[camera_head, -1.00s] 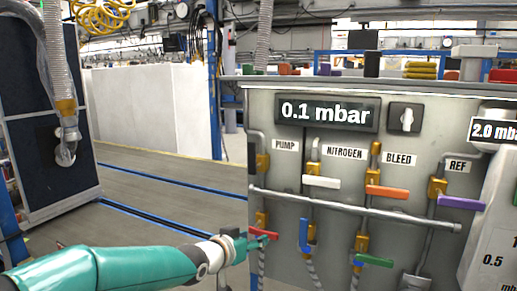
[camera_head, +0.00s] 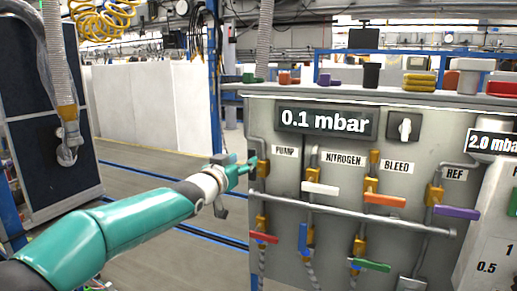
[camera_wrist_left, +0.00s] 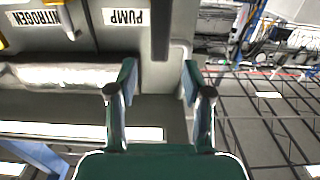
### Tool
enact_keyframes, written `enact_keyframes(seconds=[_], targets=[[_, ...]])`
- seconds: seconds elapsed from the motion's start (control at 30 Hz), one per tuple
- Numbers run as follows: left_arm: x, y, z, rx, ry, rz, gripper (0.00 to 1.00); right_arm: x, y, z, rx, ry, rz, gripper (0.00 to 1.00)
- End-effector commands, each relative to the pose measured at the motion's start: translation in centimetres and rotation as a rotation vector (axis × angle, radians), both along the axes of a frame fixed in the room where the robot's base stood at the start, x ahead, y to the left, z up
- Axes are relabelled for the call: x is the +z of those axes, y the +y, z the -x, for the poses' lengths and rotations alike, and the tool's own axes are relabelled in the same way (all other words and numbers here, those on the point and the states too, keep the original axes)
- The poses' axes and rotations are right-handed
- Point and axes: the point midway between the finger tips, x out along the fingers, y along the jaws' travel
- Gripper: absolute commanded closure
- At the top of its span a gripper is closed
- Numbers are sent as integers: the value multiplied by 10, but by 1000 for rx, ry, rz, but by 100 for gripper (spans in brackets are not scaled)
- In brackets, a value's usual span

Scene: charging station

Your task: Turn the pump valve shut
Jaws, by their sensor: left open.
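The PUMP label (camera_head: 285,152) is at the upper left of the grey panel, and shows upside down in the left wrist view (camera_wrist_left: 125,17). The brass pump valve (camera_head: 263,168) sits on the pipe left of this label. I cannot make out its handle. My left gripper (camera_head: 248,167) is at the panel's left edge, close beside this valve; I cannot tell if they touch. In the left wrist view the gripper (camera_wrist_left: 158,78) is open, with grey panel and a dark upright bar beyond its fingers. My right gripper is not in view.
A horizontal pipe (camera_head: 350,217) crosses the panel. A red handle (camera_head: 264,237) is below it; white (camera_head: 321,188), orange (camera_head: 385,199) and purple (camera_head: 456,213) handles are to the right. The display (camera_head: 325,122) reads 0.1 mbar. Floor left of the panel is free.

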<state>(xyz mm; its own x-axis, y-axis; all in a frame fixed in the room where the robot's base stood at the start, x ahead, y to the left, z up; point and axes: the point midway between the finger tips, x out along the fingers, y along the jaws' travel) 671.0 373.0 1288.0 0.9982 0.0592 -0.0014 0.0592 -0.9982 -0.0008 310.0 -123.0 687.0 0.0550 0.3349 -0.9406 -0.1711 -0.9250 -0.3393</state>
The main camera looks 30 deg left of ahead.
Motion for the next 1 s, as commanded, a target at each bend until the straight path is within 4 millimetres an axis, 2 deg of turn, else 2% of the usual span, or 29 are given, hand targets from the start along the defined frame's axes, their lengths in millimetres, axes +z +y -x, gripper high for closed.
enact_keyframes(seconds=[0.03, 0.1, 0.3, 0.5, 0.77, 0.87, 1.0], targets=[[3, 0, -13, 0, 3, 0, 50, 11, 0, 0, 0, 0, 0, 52], [4, 1, -27, 0, 2, 0, 50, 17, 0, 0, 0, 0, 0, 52], [3, 3, -56, 0, 1, 0, 50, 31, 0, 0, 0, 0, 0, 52], [1, 3, -68, -1, 0, 2, 50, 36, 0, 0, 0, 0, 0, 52], [0, 3, -69, -2, -1, 1, 50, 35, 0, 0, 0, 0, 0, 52], [0, 2, -69, -2, -1, 1, 63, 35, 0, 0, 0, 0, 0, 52], [0, 2, -69, -2, -1, 1, 87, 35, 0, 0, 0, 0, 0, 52]])
